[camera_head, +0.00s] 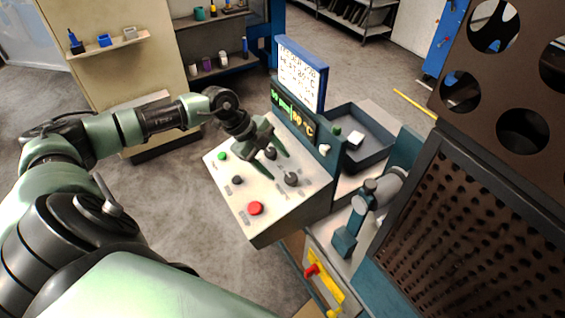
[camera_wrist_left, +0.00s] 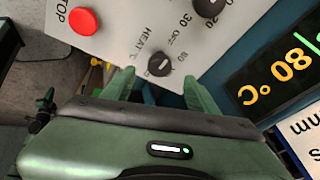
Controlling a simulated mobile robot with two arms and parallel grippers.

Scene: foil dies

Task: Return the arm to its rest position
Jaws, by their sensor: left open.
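My left arm comes in from the left in the head view. Its gripper (camera_head: 277,166) is open and empty, over the slanted white control panel (camera_head: 228,195). In the left wrist view, the open fingers (camera_wrist_left: 162,90) point at the panel, with a black knob marked HEAT (camera_wrist_left: 160,65) just beyond and between the tips. I cannot tell the exact gap to the knob. Another black dial (camera_wrist_left: 208,5) is at the top edge. A red stop button (camera_wrist_left: 84,20) shows at upper left; it is also in the head view (camera_head: 256,208). My right gripper is not in view.
A lit display (camera_head: 292,117) and a white notice board (camera_head: 300,76) stand behind the panel. A dark tray (camera_head: 355,137) lies beyond. A perforated dark guard (camera_head: 450,235) fills the right side. Shelves (camera_head: 215,70) stand at the back. Open floor (camera_head: 190,190) lies left of the panel.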

